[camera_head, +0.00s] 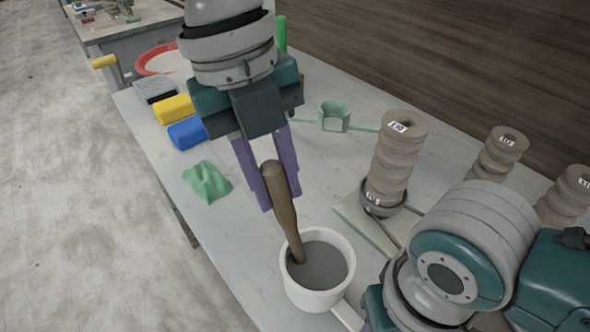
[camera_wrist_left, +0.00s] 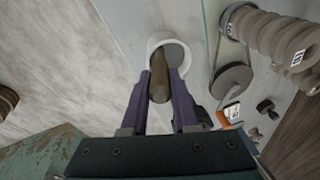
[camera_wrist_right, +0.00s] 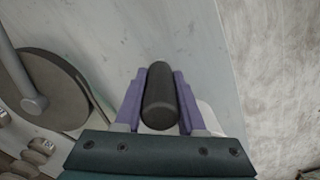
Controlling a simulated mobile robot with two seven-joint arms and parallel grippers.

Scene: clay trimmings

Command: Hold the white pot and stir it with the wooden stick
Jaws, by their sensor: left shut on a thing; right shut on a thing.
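The white pot (camera_head: 340,248) stands upright on the table at the bottom middle of the head view, with grey contents. The wooden stick (camera_head: 286,220) leans with its lower end in the pot. My left gripper (camera_head: 281,200) is shut on the stick above the rim; the left wrist view shows the stick (camera_wrist_left: 158,80) between its fingers and the pot (camera_wrist_left: 153,41) beyond. The pot's handle points toward the lower right, where my right arm mostly hides my right gripper. In the right wrist view my right gripper (camera_wrist_right: 159,76) is shut on a dark cylindrical handle (camera_wrist_right: 159,98).
Ribbed clay columns (camera_head: 398,150) stand on the right, the nearest on a plate. A green ring-shaped tool (camera_head: 334,117) lies behind. Green cloth (camera_head: 207,181), blue block (camera_head: 187,132), yellow block (camera_head: 174,108) and a red-rimmed bowl (camera_head: 150,61) lie on the left.

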